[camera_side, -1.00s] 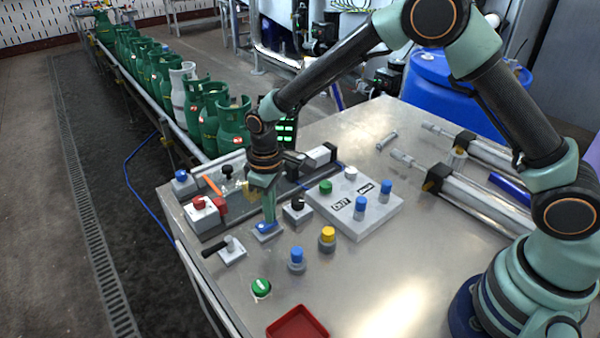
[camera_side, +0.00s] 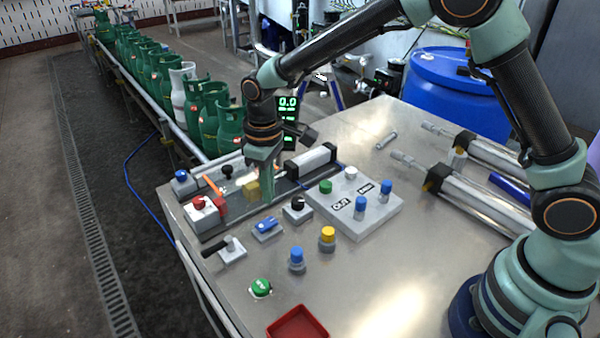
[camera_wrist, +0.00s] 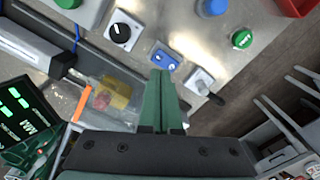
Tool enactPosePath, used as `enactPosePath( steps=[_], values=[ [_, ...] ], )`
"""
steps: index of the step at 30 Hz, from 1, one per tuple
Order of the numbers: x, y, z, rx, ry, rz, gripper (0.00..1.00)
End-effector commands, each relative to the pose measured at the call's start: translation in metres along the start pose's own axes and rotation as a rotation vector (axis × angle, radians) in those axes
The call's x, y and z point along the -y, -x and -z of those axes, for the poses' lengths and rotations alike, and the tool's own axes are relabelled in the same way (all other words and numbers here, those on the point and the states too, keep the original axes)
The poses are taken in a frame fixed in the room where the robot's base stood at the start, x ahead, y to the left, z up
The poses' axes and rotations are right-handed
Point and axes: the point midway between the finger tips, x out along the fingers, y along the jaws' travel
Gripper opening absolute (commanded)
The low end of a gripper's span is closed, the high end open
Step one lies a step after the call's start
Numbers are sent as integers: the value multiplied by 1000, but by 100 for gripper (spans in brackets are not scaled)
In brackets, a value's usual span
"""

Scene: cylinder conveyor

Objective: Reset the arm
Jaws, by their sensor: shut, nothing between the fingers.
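My gripper (camera_side: 262,172) is shut and empty. It points down above the control table, over the area behind the blue switch. Its closed green fingers also show in the wrist view (camera_wrist: 160,84). The blue rocker switch (camera_side: 266,226) sits on a small grey box on the table and is uncovered. It also shows in the wrist view, just past the fingertips (camera_wrist: 165,60). The fingers are apart from the switch in the side view.
The metal table (camera_side: 380,285) holds a black knob (camera_side: 298,206), a green button (camera_side: 261,287), a lever switch (camera_side: 231,249), a button panel (camera_side: 355,215) and a red tray (camera_side: 298,325). Green gas cylinders (camera_side: 230,125) line the conveyor behind. A blue barrel (camera_side: 455,90) stands at the back right.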

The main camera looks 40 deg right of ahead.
Motion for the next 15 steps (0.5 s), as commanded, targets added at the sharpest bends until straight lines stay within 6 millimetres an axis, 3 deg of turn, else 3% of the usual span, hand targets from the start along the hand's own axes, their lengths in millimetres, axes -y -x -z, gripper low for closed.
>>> enactPosePath(
  steps=[5,15],
  values=[
    [0,10,0,-2,0,0,0],
    [0,12,0,-2,-1,0,0]
  ],
)
